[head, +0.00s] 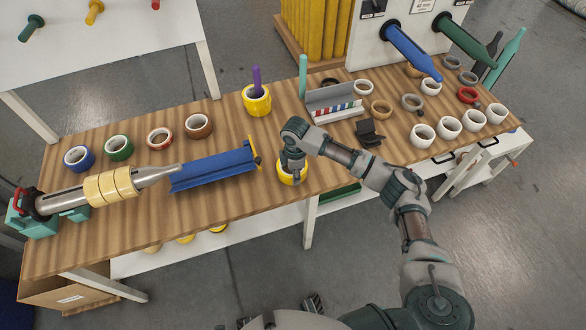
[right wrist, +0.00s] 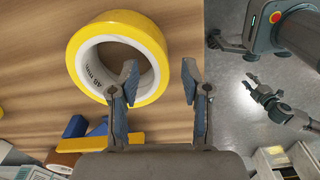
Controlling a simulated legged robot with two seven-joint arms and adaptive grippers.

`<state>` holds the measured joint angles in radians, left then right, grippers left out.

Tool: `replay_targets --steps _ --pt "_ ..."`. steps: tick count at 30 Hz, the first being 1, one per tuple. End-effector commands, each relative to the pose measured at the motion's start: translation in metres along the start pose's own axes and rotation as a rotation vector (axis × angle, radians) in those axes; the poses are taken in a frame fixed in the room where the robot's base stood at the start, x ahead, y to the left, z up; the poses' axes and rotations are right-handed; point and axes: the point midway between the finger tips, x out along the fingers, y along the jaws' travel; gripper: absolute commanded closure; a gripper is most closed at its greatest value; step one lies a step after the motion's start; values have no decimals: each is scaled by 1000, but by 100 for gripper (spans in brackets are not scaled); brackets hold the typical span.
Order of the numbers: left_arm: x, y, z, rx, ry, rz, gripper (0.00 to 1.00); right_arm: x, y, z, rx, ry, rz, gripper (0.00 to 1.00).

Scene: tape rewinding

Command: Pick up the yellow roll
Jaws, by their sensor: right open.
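A yellow roll (head: 284,178) lies near the front edge of the wooden table in the head view. My right gripper (head: 292,165) is over it, pointing down, and hides part of it. In the right wrist view the yellow roll (right wrist: 84,38) is at the upper left, with its white core and open hole showing. My right gripper (right wrist: 160,82) is open and empty there. Its left finger overlaps the roll's right side in the picture; contact cannot be told. The right finger is outside the roll. A grey gripper (right wrist: 264,95), apparently my left, shows at the right, its jaws unclear.
A blue trough (head: 212,170) lies left of the roll. Another yellow roll (head: 257,100) stands behind with a purple stick in it. A metal spindle (head: 80,197) carries tan rolls. White rolls (head: 449,126) and a dark holder (head: 369,133) are at the right.

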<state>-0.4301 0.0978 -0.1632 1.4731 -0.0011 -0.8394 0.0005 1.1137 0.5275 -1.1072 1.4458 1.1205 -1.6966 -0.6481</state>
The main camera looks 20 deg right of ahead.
Motion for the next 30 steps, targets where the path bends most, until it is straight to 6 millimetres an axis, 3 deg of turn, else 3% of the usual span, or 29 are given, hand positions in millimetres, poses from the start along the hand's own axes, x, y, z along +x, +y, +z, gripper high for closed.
replay_targets --steps 4,12,13,18,30 --pt "-4 -1 -4 -1 2 0 60 20 0 -1 -1 -1 0 53" --pt "-6 -1 -5 -1 0 -1 60 24 0 -1 -1 0 2 53" --pt "-5 -1 -5 -1 -1 -1 60 24 0 -1 -1 0 2 55" --pt "-5 -2 -6 -1 -1 -2 60 24 0 0 -1 0 1 98" --pt "-5 -2 -6 -1 0 -2 60 24 0 0 -1 0 1 100"
